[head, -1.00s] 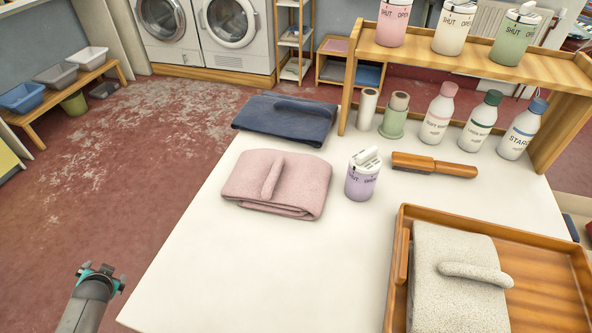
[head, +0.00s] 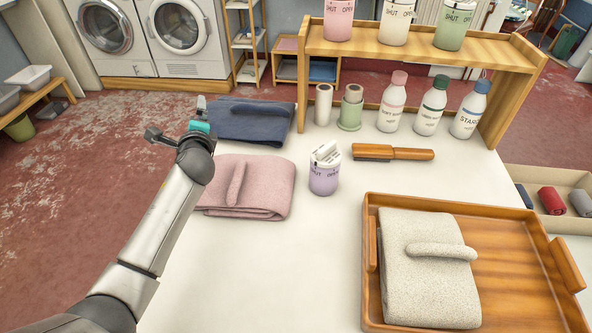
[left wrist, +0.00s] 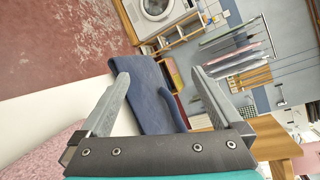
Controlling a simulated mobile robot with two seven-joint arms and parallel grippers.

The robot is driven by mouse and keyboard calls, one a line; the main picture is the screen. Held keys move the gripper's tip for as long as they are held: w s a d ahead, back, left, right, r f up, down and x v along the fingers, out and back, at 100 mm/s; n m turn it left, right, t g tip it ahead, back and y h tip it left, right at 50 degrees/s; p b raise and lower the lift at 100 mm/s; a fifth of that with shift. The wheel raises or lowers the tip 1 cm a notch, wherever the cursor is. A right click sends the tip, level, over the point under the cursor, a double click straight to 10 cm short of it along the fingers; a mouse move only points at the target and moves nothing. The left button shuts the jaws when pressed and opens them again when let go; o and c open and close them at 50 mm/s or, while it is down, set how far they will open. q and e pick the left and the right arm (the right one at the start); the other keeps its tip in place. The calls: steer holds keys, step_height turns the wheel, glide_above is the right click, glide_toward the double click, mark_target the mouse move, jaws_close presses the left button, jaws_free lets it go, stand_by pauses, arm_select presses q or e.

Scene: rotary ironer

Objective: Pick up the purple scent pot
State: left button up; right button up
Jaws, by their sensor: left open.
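The purple scent pot (head: 324,177) stands upright on the white table, right of the folded pink towel. It has a white top with its flap raised and the words SHUT and OPEN below it. My left gripper (head: 178,122) is in the air over the left side of the table, near the folded navy towel and to the left of the pot. In the left wrist view the two fingers of my left gripper (left wrist: 165,88) are spread apart with nothing between them. The pot is not in the left wrist view. My right gripper is not in view.
The pink towel (head: 262,190) and navy towel (head: 252,122) lie left of the pot. A brush (head: 400,153) lies to its right. Several bottles stand under the wooden shelf (head: 430,52). A wooden tray (head: 510,270) with a speckled folded towel is at front right.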

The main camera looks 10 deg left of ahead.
arm_select(q)
steer(key=d+r+m+t+h, duration=0.4)
steer(key=d+r+m, duration=0.5)
steer(key=d+r, duration=1.05)
steer(key=m+g+y, duration=0.1)
steer(key=m+g, duration=0.4)
glide_toward(324, 171)
steer(key=w+f, duration=0.2)
steer(key=shift+w+d+f, duration=0.2)
steer(key=shift+w+f, duration=0.05)
steer(key=shift+f+m, duration=0.3)
steer(key=shift+g, duration=0.3)
steer(key=x, duration=1.1)
steer(key=shift+w, duration=0.3)
steer(key=shift+c, duration=0.2)
steer(key=c, duration=1.2)
